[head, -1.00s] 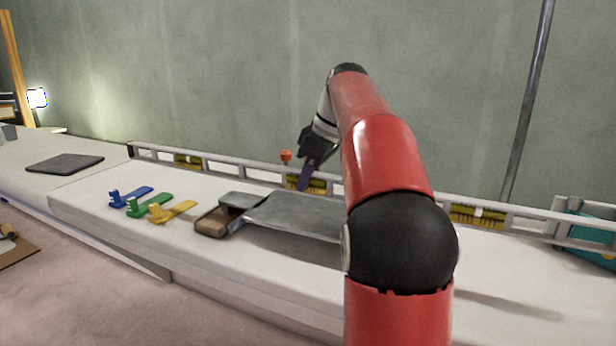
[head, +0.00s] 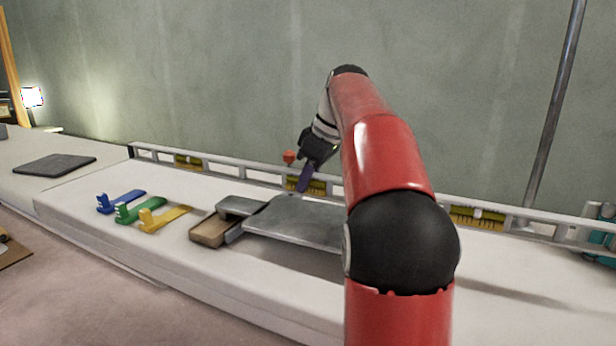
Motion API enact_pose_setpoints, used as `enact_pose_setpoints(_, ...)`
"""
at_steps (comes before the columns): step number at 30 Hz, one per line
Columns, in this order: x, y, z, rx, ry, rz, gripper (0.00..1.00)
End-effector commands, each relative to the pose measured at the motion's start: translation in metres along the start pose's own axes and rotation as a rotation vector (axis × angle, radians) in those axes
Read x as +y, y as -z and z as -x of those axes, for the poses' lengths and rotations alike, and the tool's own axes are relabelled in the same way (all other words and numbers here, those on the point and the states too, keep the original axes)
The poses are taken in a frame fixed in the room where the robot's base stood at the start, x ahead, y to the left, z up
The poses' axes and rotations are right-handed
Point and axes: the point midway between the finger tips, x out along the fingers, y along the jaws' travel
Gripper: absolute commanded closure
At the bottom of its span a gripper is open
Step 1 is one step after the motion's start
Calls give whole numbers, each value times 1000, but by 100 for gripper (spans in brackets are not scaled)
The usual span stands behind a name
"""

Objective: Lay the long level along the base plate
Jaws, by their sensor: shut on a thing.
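The long level (head: 240,170) is a pale metal bar with cut-outs and yellow vials. It stretches across the head view, along the far side of the white bench. My gripper (head: 306,176) is shut on the level near its middle; a narrow purple piece shows at its fingertips. The level's far right part runs toward the picture's edge, and my red arm hides a stretch of it. Whether the level touches the surface below, I cannot tell. No part is clearly recognisable as the base plate.
On the white bench (head: 75,200) lie blue (head: 120,201), green (head: 139,210) and yellow (head: 165,218) pieces, a brown block (head: 210,230) and a grey metal plate (head: 295,222). A dark mat (head: 55,165) lies left. A pole (head: 555,105) stands right; a small red object (head: 289,157) shows behind the level.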

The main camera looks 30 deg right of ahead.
Motion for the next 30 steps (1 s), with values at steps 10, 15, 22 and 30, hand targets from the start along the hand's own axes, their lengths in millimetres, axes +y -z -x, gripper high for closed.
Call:
enact_pose_setpoints(10,0,-9,-22,1,-1,1,100)
enact_pose_setpoints(15,0,-13,-31,1,-1,0,100)
enact_pose_setpoints(22,0,-14,-35,2,-1,0,100)
enact_pose_setpoints(30,0,-14,-35,2,-1,0,72)
